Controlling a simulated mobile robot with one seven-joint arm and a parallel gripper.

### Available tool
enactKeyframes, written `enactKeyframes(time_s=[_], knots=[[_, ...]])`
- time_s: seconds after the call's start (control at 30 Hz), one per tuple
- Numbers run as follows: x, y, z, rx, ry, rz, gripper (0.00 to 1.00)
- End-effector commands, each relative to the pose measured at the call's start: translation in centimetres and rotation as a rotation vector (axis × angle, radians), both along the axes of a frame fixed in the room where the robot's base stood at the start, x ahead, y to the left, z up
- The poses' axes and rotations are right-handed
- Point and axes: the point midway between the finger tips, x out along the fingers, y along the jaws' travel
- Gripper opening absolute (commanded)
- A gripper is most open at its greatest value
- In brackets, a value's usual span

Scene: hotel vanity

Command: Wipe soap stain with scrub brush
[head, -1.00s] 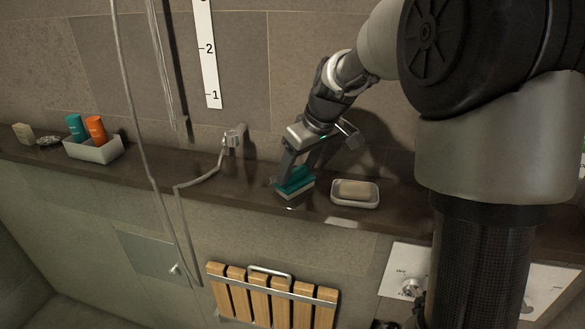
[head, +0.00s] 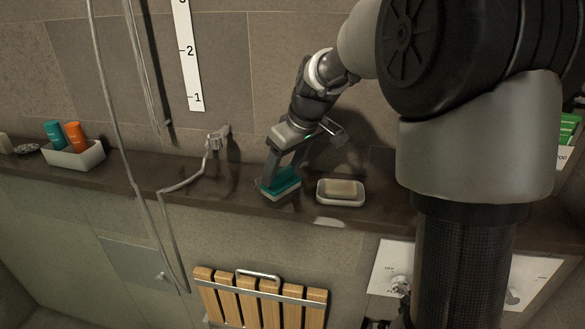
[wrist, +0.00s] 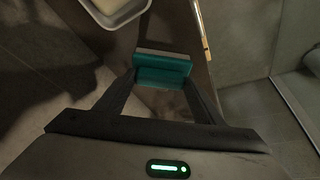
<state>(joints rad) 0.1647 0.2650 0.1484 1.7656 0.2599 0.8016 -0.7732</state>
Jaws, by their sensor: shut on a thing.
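The scrub brush (head: 281,181) has a teal body and a pale lower side. It is at the dark ledge's surface, just left of the soap dish, and whether it touches is hard to tell. My gripper (head: 284,172) is shut on it from above. In the wrist view the teal brush (wrist: 163,72) sits between my two fingers (wrist: 165,82). A pale patch (head: 330,222) shows at the ledge's front edge below the dish; I cannot tell whether it is the soap stain or a light reflection. Any stain under the brush is hidden.
A white dish (head: 341,199) with a soap bar (head: 342,189) stands close right of the brush. The dark ledge (head: 225,190) is clear to the left as far as the shower hose (head: 185,185). A white tray (head: 76,160) with two bottles is farther left.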

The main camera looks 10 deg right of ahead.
Motion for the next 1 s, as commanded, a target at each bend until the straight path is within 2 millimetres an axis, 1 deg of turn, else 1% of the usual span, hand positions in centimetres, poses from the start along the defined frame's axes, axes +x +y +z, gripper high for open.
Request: enactKeyframes(time_s=[0.27,0.6,0.87,1.0], knots=[[0.2,0.9,-0.2,0.000,0.004,0.002,0.44],[1.3,3.4,0.1,0.000,0.004,0.003,0.44],[1.7,4.3,0.1,0.000,0.003,0.001,0.44],[2.1,5.2,0.1,0.000,0.001,0.003,0.44]])
